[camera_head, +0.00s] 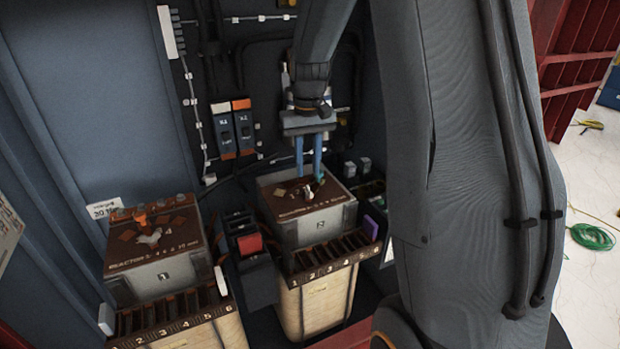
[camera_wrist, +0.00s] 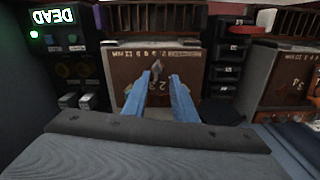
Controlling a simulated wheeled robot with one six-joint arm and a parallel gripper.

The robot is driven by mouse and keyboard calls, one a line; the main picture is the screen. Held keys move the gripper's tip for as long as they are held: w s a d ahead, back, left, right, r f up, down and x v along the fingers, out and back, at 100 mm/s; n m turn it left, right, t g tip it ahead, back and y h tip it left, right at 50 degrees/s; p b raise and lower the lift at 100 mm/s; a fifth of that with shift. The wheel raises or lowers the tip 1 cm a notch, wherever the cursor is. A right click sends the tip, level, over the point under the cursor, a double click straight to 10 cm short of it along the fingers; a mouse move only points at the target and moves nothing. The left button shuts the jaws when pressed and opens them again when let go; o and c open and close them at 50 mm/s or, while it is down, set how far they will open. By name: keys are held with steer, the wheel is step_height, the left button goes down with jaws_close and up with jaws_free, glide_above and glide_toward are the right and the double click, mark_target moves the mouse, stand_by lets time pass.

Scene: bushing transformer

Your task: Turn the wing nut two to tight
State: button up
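Wing nut two (camera_head: 309,189) is a small pale metal piece on the brown top of the box marked 2 (camera_head: 319,225). In the wrist view, the wing nut (camera_wrist: 155,69) is grey and shows just beyond and between the fingertips. My gripper (camera_head: 308,180) points down over this box with its two blue fingers apart. In the wrist view, the gripper (camera_wrist: 156,78) is open, with a gap between its tips. The tips are close to the nut; I cannot tell whether they touch it. The nut's lower part is hard to make out.
A similar box marked 1 (camera_head: 165,277) stands to the left with its own wing nut (camera_head: 149,238). A red block (camera_head: 250,244) sits between the boxes. A lit "DEAD" display (camera_wrist: 53,16) shows in the wrist view. Cables and switches (camera_head: 233,128) line the back wall.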

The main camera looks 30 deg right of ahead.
mark_target(309, 188)
steer(key=shift+w+d, duration=0.35)
steer(key=shift+f, duration=0.3)
step_height(309, 188, down, 7)
steer(key=shift+p, duration=0.8)
jaws_close()
